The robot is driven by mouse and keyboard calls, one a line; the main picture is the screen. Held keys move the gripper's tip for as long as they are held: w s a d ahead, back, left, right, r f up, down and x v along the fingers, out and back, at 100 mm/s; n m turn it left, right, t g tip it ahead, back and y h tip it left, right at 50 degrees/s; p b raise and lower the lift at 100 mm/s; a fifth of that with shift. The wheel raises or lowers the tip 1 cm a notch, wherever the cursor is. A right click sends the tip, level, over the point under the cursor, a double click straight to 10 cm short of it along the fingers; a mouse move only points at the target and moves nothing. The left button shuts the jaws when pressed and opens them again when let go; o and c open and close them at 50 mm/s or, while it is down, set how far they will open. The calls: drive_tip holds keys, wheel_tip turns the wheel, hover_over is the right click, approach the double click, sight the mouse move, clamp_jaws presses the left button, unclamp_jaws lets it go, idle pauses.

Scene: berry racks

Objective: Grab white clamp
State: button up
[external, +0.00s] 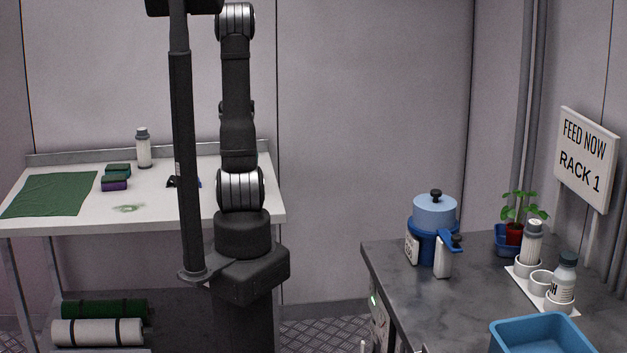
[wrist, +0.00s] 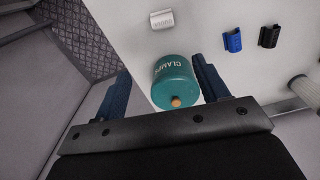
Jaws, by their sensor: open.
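The white clamp (wrist: 162,19) lies on the white table at the top of the wrist view, beyond the teal container. My gripper (wrist: 162,68) is open, with its two dark blue fingers apart. The teal container (wrist: 174,80) marked CLAMPS shows between the fingers; nothing appears gripped. A blue clamp (wrist: 233,40) and a black clamp (wrist: 269,36) lie to the right of the white one, apart from it. In the external view the white clamp and teal container cannot be made out, and my arm hides part of that table.
The white table (external: 70,221) holds a green cloth (external: 50,195), sponges (external: 116,177) and a white bottle (external: 144,150). In the external view, a dark counter (external: 400,290) at right bears a blue pot (external: 434,213), plant, bottles and blue bin. Clear table surrounds the white clamp.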

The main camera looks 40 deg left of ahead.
drive_tip(key=f, duration=0.4)
drive_tip(key=s+f, duration=0.1)
drive_tip(key=f, duration=0.7)
drive_tip(key=shift+s+a, duration=0.15)
drive_tip(key=shift+a, duration=0.15)
drive_tip(key=shift+d+f, duration=0.2)
drive_tip(key=shift+f, duration=1.2)
drive_tip(key=shift+d+f, duration=0.2)
drive_tip(key=shift+f, duration=1.15)
drive_tip(key=c, duration=1)
